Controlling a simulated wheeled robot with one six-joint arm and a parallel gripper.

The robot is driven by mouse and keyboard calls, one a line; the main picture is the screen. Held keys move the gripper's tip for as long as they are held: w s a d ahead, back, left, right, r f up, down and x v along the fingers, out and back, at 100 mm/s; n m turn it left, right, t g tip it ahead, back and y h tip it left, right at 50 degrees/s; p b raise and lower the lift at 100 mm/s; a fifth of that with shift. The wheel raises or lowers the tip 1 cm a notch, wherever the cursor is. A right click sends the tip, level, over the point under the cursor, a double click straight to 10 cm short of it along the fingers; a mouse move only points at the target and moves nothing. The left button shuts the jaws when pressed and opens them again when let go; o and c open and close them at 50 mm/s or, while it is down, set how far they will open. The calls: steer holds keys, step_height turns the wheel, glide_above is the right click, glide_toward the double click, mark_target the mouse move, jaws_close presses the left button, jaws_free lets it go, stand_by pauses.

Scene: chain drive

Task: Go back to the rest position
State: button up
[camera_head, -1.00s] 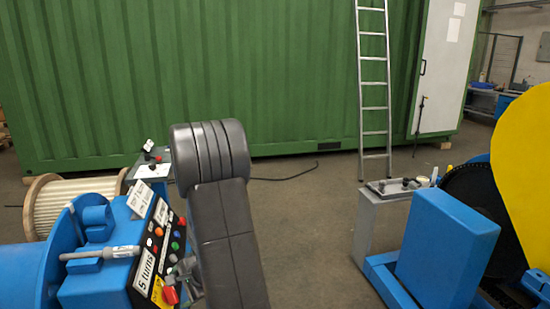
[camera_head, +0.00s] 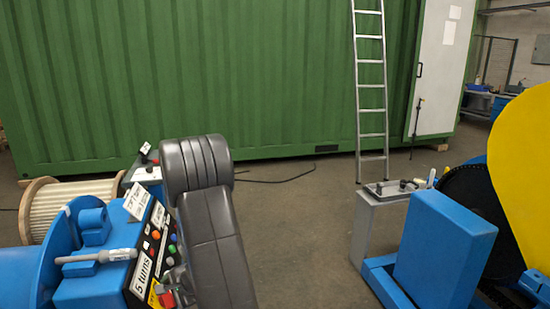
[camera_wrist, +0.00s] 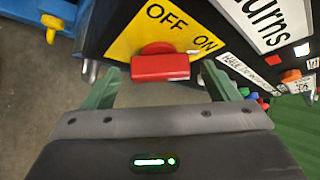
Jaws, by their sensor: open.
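My gripper (camera_wrist: 160,88) is open in the wrist view, with its two green fingers apart. A red rotary switch (camera_wrist: 160,66) on a yellow OFF/ON plate (camera_wrist: 128,42) lies just beyond and between the fingertips. I cannot tell whether the fingers touch it; nothing appears gripped. In the head view my dark grey arm (camera_head: 212,225) stands bent in front of the blue machine's control panel (camera_head: 160,250), and the gripper itself is mostly hidden behind it. The red switch shows partly in the head view (camera_head: 166,298).
The blue machine (camera_head: 90,285) with several coloured buttons is close at left, a wooden cable reel (camera_head: 65,200) behind it. A blue box (camera_head: 440,250) and yellow guard (camera_head: 525,180) stand at right. A ladder (camera_head: 370,90) leans against the green container (camera_head: 250,70). Floor between is open.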

steer(key=p+v, duration=0.1)
steer(key=v, duration=1.2)
steer(key=b+x, duration=0.1)
steer(key=x, duration=1.2)
steer(key=shift+a+f, duration=0.2)
steer(key=shift+f, duration=0.05)
steer(key=shift+w+a+f+b, duration=0.15)
steer(key=shift+f+b, duration=0.2)
steer(key=shift+b, duration=0.25)
steer(key=shift+r+n+b, duration=0.1)
steer(key=shift+n+b, duration=0.2)
steer(key=shift+b, duration=0.65)
steer(key=shift+n+t+y+b, duration=0.3)
steer(key=shift+b, duration=0.5)
steer(key=b, duration=0.2)
steer(key=n+b, duration=0.1)
steer(key=b, duration=0.2)
steer(key=shift+d+n+t+y, duration=0.2)
steer(key=shift+n+t+y, duration=0.1)
steer(key=shift+t+y, duration=0.1)
